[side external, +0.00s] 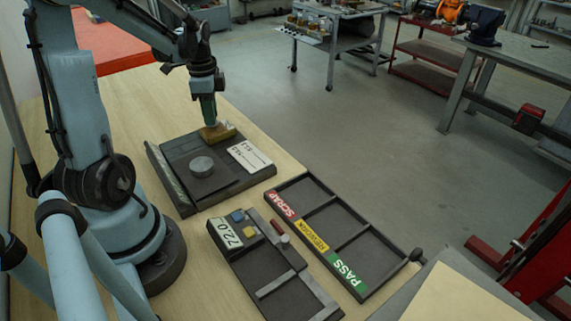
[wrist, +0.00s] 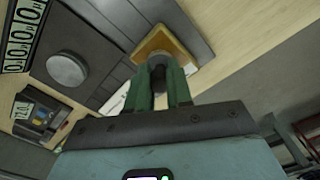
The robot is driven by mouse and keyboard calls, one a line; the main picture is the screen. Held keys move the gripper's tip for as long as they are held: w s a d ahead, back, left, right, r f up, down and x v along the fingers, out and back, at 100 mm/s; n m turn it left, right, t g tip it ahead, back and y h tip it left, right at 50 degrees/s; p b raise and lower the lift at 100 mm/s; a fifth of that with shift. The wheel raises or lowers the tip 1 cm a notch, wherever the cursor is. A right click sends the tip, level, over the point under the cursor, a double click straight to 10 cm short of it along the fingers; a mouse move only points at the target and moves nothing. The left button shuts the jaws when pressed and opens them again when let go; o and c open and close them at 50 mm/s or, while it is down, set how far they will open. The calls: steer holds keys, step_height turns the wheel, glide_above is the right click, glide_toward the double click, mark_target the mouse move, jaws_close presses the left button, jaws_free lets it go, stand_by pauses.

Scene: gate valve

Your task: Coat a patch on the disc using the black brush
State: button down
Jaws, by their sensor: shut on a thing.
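The grey disc (side external: 202,166) lies flat on a dark plate (side external: 190,192) on the wooden bench. It also shows at the upper left of the wrist view (wrist: 67,69). My gripper (side external: 211,122) points down at the plate's far right corner, beyond the disc and apart from it. In the wrist view its green fingers (wrist: 158,92) are closed on a dark, stubby thing (wrist: 157,62), which looks like the black brush's handle. The brush's lower end is hidden. Just below the fingers is a tan block or tray (side external: 218,133); I cannot tell whether the brush touches it.
A white label card (side external: 249,156) lies on the plate, right of the disc. A gauge box reading 72.0 (side external: 228,234) and a sorting tray marked SCRAP, a yellow label and PASS (side external: 345,237) stand nearer the camera.

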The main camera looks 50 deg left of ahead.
steer(key=shift+f, duration=0.55)
stand_by(1.7)
steer(key=shift+r, duration=3.55)
steer(key=shift+w, duration=0.1)
